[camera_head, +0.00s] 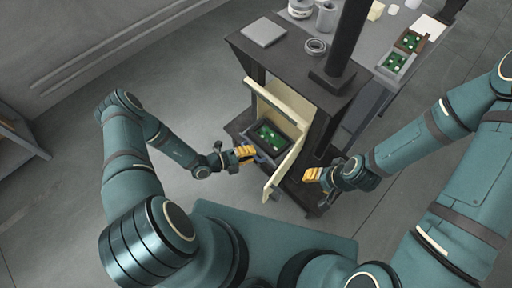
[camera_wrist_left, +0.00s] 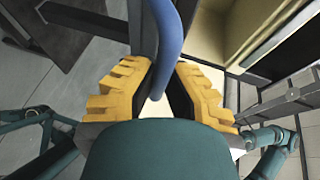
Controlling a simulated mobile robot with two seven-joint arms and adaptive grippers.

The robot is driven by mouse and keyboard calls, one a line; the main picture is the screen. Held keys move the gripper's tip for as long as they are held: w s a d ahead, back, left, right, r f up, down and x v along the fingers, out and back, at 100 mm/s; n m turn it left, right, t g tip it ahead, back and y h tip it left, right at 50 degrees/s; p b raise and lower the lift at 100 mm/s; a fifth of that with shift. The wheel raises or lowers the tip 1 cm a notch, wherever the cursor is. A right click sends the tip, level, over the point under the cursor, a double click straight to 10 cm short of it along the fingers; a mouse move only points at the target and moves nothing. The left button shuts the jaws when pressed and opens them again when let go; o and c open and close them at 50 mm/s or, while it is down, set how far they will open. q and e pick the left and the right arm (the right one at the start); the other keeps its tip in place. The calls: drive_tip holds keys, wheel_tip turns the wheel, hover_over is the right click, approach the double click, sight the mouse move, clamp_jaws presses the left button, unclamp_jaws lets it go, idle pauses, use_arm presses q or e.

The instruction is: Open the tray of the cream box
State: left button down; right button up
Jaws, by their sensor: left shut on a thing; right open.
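The cream box (camera_head: 282,101) sits in the dark stand, and a cream panel (camera_head: 284,168) stands out from its right side. Its grey-blue tray (camera_head: 264,155) shows at the opening, with a dark insert and a green board (camera_head: 268,134) in it. My left gripper (camera_head: 246,153) is at the tray's front left. In the left wrist view my left gripper (camera_wrist_left: 164,80) is shut on a blue curved bar (camera_wrist_left: 172,35), which looks like the tray's handle. My right gripper (camera_head: 312,174) is open and apart, to the right of the panel. The box's inside behind the tray is mostly hidden.
A black column (camera_head: 347,45) rises from the dark stand (camera_head: 312,90). A grey slab (camera_head: 263,32) and a ring (camera_head: 316,46) lie on its top. A grey table (camera_head: 375,45) behind holds a grey bin (camera_head: 396,65) with green parts.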

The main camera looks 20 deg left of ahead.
use_arm(q)
drive_tip(key=shift+s, duration=0.2)
drive_tip(key=c, duration=1.3)
unclamp_jaws()
drive_tip(key=v, duration=1.2)
drive_tip(key=s+d+r+m+g+y, duration=0.15)
drive_tip(key=s+d+m+g, duration=0.35)
drive_tip(key=m, duration=0.5)
drive_tip(key=s+d+r+m+g+y, duration=0.15)
drive_tip(key=d+m+g, duration=0.25)
drive_tip(key=m+g, duration=0.5)
drive_tip(key=w+d+r+m+t+y, duration=0.1)
drive_tip(key=r+m+t+y, duration=0.1)
drive_tip(key=m, duration=0.6)
drive_tip(key=w+d+r+m+t+y, duration=0.1)
drive_tip(key=d+r+m+t, duration=0.1)
drive_tip(key=m, duration=0.5)
drive_tip(key=w+d+r+m+t+y, duration=0.1)
drive_tip(key=r+m, duration=0.3)
drive_tip(key=m, duration=0.4)
drive_tip(key=shift+w+d+r+m+t+y, duration=0.1)
drive_tip(key=shift+w+m+t+y, duration=0.05)
drive_tip(key=shift+w+t+y, duration=0.2)
drive_tip(key=shift+w+d+r+m+t+y, duration=0.15)
drive_tip(key=shift+w+y, duration=0.05)
drive_tip(key=shift+y, duration=0.25)
